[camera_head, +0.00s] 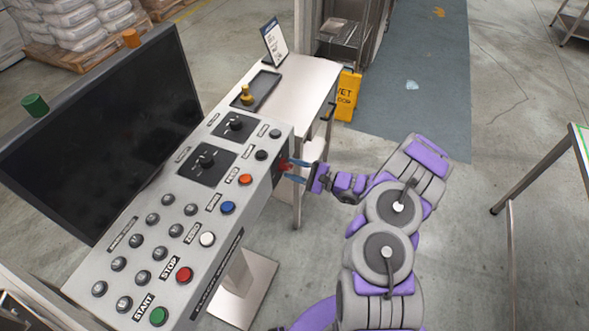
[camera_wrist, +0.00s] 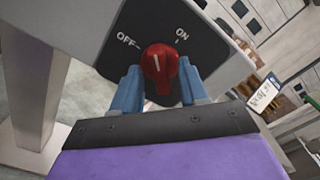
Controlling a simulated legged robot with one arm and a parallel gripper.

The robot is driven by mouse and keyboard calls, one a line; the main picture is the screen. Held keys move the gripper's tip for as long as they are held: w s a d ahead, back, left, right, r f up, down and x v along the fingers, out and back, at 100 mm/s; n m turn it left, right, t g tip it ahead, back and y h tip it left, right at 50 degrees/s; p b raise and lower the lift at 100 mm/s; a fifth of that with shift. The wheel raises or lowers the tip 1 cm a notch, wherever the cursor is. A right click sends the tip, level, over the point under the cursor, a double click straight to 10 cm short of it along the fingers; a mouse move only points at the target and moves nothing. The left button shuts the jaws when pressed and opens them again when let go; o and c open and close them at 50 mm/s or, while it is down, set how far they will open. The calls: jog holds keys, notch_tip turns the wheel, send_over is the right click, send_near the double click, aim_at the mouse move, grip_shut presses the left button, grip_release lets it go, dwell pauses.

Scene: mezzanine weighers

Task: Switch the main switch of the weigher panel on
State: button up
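The main switch is a red rotary knob (camera_wrist: 160,62) on a dark plate at the end face of the weigher panel (camera_head: 228,178). White OFF and ON labels flank it in the wrist view, OFF left and ON right. Its white pointer line stands roughly upright in that view, between the labels. My gripper (camera_wrist: 162,88) has its two blue fingers on either side of the knob, with slight gaps seeming to show; contact is unclear. In the head view my gripper (camera_head: 296,170) reaches the panel's right end, and the red knob (camera_head: 284,165) shows partly.
The panel top carries several buttons, a red STOP (camera_head: 184,274), a green START (camera_head: 158,316) and two black selectors. A dark screen (camera_head: 105,130) stands behind. A steel table (camera_head: 300,85) with a tray and a yellow wet-floor sign (camera_head: 347,95) stand beyond.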

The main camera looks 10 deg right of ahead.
grip_shut()
jog(key=shift+m, duration=0.3)
jog(key=m, duration=0.4)
jog(key=shift+m+p, duration=0.3)
jog(key=shift+p, duration=0.05)
jog(key=shift+w+d+r+m, duration=0.1)
jog(key=shift+m, duration=1.8)
jog(key=shift+o, duration=0.3)
grip_release()
